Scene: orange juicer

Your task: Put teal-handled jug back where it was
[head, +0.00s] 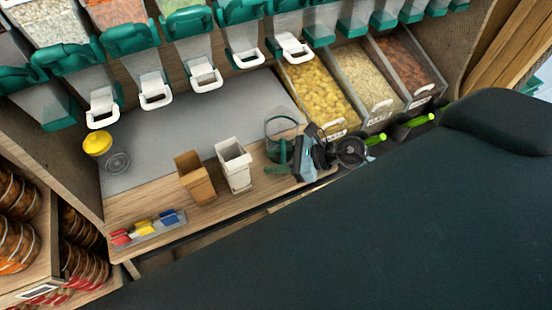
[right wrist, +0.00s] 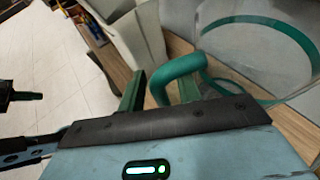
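The clear jug (head: 282,126) with a teal rim stands at the right end of the wooden counter, beside the white container. In the right wrist view, its teal handle (right wrist: 178,66) curves between my right gripper's two dark green fingers, and the teal-rimmed clear body (right wrist: 262,40) fills the upper right. My right gripper (head: 283,158) reaches the jug from the right. The fingers are on both sides of the handle, but whether they press on it is not clear. The jug's base is partly hidden. My left gripper is not in view.
A white container (head: 234,165) and a brown container (head: 196,178) stand left of the jug. A yellow-lidded jar (head: 98,144) and a tray of coloured clips (head: 148,230) are further left. Bins of dried food (head: 318,90) stand behind and right. The grey mat (head: 190,125) has free room.

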